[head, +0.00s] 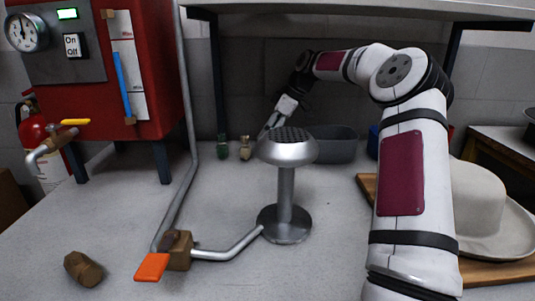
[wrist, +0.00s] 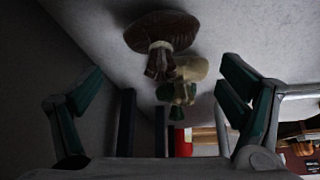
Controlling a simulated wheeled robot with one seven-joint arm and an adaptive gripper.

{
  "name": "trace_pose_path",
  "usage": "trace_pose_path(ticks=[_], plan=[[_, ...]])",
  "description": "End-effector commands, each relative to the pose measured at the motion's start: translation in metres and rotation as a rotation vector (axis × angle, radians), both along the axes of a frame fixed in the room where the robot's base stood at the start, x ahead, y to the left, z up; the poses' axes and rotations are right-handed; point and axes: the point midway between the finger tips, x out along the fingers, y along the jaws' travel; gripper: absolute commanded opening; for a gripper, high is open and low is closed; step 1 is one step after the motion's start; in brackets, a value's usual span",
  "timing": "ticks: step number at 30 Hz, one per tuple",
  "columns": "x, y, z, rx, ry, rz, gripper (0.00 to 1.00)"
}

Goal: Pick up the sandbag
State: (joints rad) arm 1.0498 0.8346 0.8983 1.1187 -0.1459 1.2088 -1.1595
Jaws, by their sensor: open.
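Several small tied sandbags stand towards the back of the table. In the head view I see a green sandbag (head: 223,148) and a tan sandbag (head: 245,148) side by side. In the wrist view, a brown sandbag (wrist: 162,32) is nearest, with the tan sandbag (wrist: 191,68) and the green sandbag (wrist: 177,93) beyond it. My gripper (head: 268,130) is behind the round press head, which partly hides it. In the wrist view my gripper (wrist: 163,92) is open and empty, with the bags beyond its fingers. I cannot make out the brown sandbag in the head view.
A metal steam stand (head: 286,190) with a perforated top stands mid-table. A pipe with an orange-handled valve (head: 152,267) runs to it. A grey bin (head: 335,146) is behind. A pale hat (head: 482,210) lies on a wooden board at right. A brown block (head: 83,268) lies front left.

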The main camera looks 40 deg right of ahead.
Motion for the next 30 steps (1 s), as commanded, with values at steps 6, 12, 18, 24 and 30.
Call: trace_pose_path(ticks=[6, 12, 18, 24, 30], plan=[[0.003, 0.003, -0.014, 0.0, 0.0, 0.001, 0.89], [0.01, 0.011, -0.041, 0.0, 0.0, 0.001, 0.89], [0.015, 0.015, -0.05, -0.001, -0.001, 0.0, 0.89], [0.014, 0.015, -0.049, -0.001, -0.001, 0.0, 0.76], [0.014, 0.015, -0.049, -0.001, -0.001, 0.0, 0.31]])
